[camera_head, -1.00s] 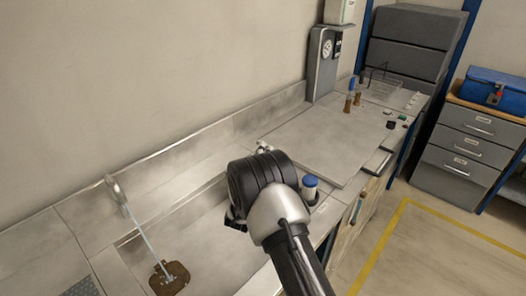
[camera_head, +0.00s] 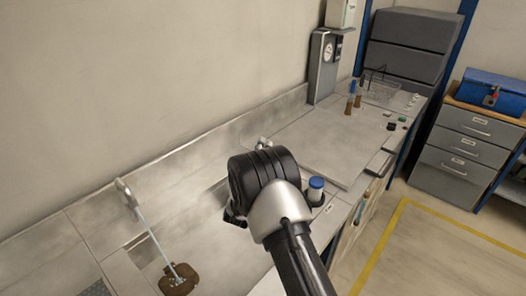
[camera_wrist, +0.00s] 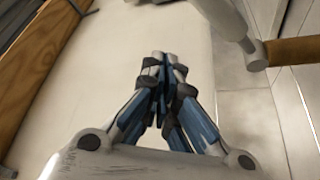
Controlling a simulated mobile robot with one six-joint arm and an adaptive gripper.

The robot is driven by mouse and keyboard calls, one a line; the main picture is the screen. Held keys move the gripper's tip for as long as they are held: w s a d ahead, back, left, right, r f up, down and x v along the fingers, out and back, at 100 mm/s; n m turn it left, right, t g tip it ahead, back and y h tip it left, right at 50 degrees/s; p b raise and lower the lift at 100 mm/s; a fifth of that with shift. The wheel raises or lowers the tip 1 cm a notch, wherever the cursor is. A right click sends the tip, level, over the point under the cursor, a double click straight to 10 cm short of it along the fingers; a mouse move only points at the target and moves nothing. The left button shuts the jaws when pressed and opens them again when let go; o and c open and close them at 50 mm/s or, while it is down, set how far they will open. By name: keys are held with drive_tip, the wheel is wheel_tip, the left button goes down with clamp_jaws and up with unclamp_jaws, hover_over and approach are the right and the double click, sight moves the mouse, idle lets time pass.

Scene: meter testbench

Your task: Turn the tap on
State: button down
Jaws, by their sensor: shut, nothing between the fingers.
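The grey tap spout (camera_head: 125,192) stands at the back of the sink area, left in the head view. A thin pale-blue streak (camera_head: 152,238), which looks like water, runs from it down to a brown patch (camera_head: 179,280) in the basin. My gripper (camera_wrist: 161,62) is shut and empty in the wrist view. In the head view my wrist hides most of it, right of the spout and apart from it. A pale cylindrical part (camera_wrist: 238,25) shows right of the fingers in the wrist view; I cannot tell what it is. No tap handle is clearly seen.
A blue-capped container (camera_head: 316,190) stands close right of my wrist. Further right are a flat panel (camera_head: 335,145), brown bottles (camera_head: 350,104) and a wire basket (camera_head: 381,88). A grey meter (camera_head: 323,65) stands by the wall. The floor (camera_head: 440,265) at the right is clear.

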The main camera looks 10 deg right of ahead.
drive_tip(key=s+a+f+p, duration=0.1)
drive_tip(key=s+a+f, duration=0.3)
drive_tip(key=s, duration=0.2)
drive_tip(key=shift+a, duration=0.3)
drive_tip(key=shift+f, duration=0.1)
